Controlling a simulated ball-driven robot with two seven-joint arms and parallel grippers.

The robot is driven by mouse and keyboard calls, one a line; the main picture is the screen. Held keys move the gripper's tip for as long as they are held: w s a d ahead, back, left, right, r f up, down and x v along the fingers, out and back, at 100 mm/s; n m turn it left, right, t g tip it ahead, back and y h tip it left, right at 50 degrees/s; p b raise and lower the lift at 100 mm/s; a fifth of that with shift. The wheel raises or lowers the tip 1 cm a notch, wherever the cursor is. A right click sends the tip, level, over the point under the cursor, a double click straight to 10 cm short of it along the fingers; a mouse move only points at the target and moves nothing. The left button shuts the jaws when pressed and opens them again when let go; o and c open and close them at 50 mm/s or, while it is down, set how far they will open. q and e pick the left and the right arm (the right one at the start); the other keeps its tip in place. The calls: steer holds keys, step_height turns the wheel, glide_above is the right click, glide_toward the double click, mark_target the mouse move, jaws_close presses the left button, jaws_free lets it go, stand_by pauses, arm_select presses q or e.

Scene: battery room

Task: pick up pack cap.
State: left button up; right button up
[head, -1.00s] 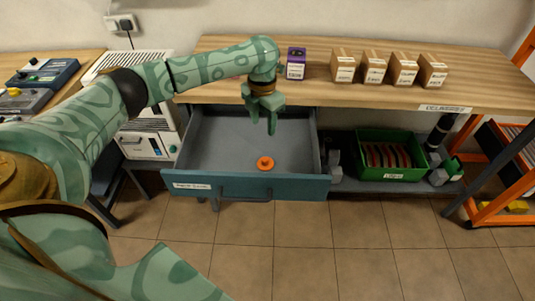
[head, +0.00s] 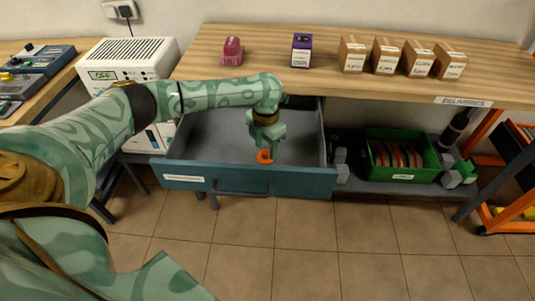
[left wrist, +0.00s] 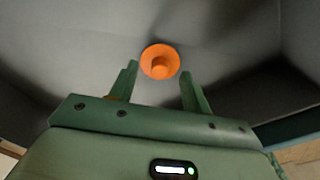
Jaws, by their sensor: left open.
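The pack cap is an orange round piece (head: 264,157) with a raised knob, lying on the floor of the open grey drawer (head: 207,140). In the left wrist view the cap (left wrist: 160,61) lies just beyond the fingertips, roughly centred between them. My left gripper (head: 266,148) is open and points down into the drawer, over the cap, which it partly hides in the head view. In the left wrist view its two fingers (left wrist: 159,80) stand apart with nothing between them. My right gripper is not in view.
The drawer's blue front (head: 290,184) and side walls surround the gripper. The wooden bench top (head: 330,85) overhangs the back. On it stand a pink object (head: 232,52), a purple box (head: 301,50) and several cardboard boxes (head: 386,56). A green bin (head: 402,155) sits on the right shelf.

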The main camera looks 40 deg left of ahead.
arm_select(q)
steer(key=shift+f, duration=0.85)
steer(key=shift+r, duration=0.1)
steer(key=shift+c, duration=1.2)
jaws_close()
